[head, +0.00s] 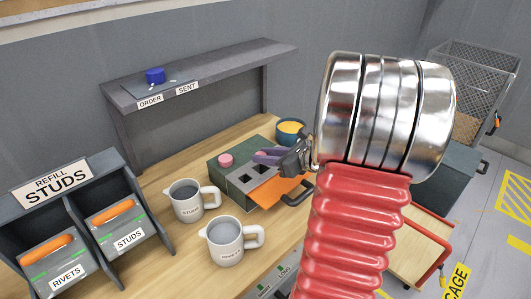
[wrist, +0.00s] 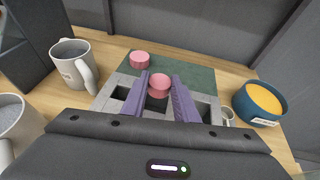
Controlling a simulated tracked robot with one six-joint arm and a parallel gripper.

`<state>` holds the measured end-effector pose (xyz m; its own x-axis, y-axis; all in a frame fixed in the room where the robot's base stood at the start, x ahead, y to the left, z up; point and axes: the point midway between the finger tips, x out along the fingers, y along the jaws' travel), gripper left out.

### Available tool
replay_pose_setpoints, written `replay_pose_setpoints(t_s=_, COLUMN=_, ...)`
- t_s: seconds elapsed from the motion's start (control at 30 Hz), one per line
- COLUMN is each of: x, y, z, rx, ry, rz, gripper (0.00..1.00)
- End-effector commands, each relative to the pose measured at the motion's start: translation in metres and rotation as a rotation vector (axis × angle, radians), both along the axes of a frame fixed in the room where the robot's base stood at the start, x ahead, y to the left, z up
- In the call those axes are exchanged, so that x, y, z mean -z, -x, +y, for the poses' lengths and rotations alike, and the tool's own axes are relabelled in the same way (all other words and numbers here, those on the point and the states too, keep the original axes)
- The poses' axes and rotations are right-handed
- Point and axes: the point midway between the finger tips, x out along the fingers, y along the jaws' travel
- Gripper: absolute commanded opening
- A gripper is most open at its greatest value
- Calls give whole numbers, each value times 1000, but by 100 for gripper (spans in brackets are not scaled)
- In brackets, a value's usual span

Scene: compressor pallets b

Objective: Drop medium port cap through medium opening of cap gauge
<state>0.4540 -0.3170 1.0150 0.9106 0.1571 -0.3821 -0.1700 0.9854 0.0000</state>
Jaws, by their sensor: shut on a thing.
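My gripper (wrist: 160,88) has purple fingers and is shut on a pink round port cap (wrist: 159,80) in the wrist view. The cap is held over the grey cap gauge (wrist: 108,104), which has dark square openings. Openings show to the left and right of the fingers; what lies below the cap is hidden. In the head view my gripper (head: 268,157) is over the back part of the gauge (head: 235,180), and the held cap cannot be made out. A second pink cap (head: 225,160) rests on the green surface behind the gauge; it also shows in the wrist view (wrist: 139,60).
Two grey mugs (head: 187,202) (head: 225,243) stand left and in front of the gauge. A blue bowl with yellow contents (head: 290,131) is behind it. A stud refill rack (head: 75,195) and a raised shelf (head: 215,72) border the bench.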

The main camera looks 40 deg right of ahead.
Motion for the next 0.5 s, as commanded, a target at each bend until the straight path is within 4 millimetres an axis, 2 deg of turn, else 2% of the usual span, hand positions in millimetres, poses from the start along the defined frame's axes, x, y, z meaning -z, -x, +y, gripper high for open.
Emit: replay_pose_setpoints(t_s=0.5, x=22, y=1, z=-1, rx=3, ry=-1, rz=0, gripper=6)
